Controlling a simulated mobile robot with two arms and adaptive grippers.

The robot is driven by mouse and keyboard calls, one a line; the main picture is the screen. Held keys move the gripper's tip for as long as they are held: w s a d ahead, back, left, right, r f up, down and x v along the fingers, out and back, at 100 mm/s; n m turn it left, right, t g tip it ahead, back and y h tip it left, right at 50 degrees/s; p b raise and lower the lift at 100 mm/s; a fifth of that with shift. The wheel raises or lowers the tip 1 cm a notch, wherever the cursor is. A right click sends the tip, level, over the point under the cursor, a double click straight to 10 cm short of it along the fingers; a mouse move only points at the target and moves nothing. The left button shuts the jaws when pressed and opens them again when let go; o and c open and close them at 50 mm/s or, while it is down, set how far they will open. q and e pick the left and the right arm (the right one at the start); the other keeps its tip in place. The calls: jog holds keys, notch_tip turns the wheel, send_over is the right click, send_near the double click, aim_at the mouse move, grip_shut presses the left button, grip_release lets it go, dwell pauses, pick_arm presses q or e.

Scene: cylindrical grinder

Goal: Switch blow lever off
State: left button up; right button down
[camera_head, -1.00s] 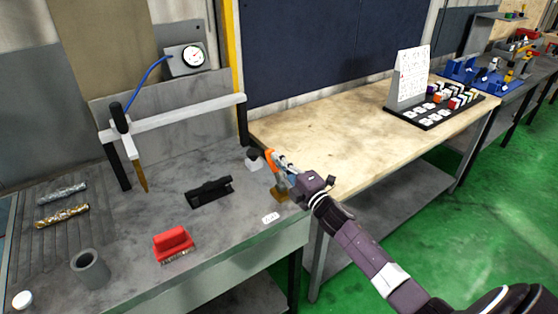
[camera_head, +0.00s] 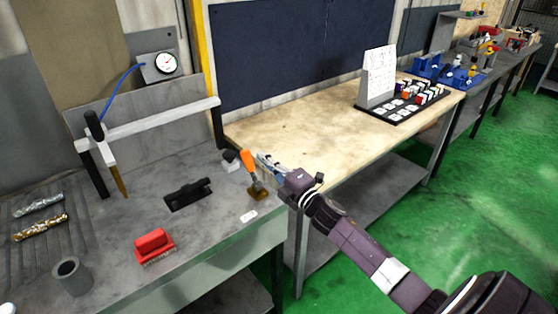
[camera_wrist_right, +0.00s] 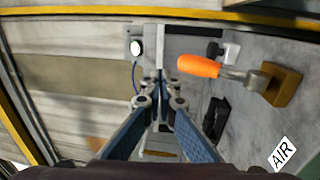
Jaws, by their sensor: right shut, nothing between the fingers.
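The blow lever has an orange handle (camera_head: 249,163) on a brown block base (camera_head: 258,192) at the right end of the grey bench. The handle stands up, tilted slightly left in the head view. In the right wrist view the orange handle (camera_wrist_right: 199,66) lies right of the fingers, with its base (camera_wrist_right: 281,85) further right. My right gripper (camera_head: 263,160) is just right of the handle in the head view; its fingers (camera_wrist_right: 160,85) are shut with nothing between them. A small gap shows beside the handle. My left gripper is out of view.
An AIR label (camera_wrist_right: 283,153) lies near the lever base. A black holder (camera_head: 188,194), a red brush (camera_head: 155,246) and a grey cup (camera_head: 71,277) stand on the bench. A gauge (camera_head: 165,63) is behind. The wooden table (camera_head: 310,125) adjoins at right.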

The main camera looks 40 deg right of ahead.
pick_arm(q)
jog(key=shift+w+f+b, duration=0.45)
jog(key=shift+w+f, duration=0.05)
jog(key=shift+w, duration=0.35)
pick_arm(e)
jog(key=s+r, duration=0.3)
jog(key=s, duration=0.3)
jog(key=shift+d+r, duration=0.3)
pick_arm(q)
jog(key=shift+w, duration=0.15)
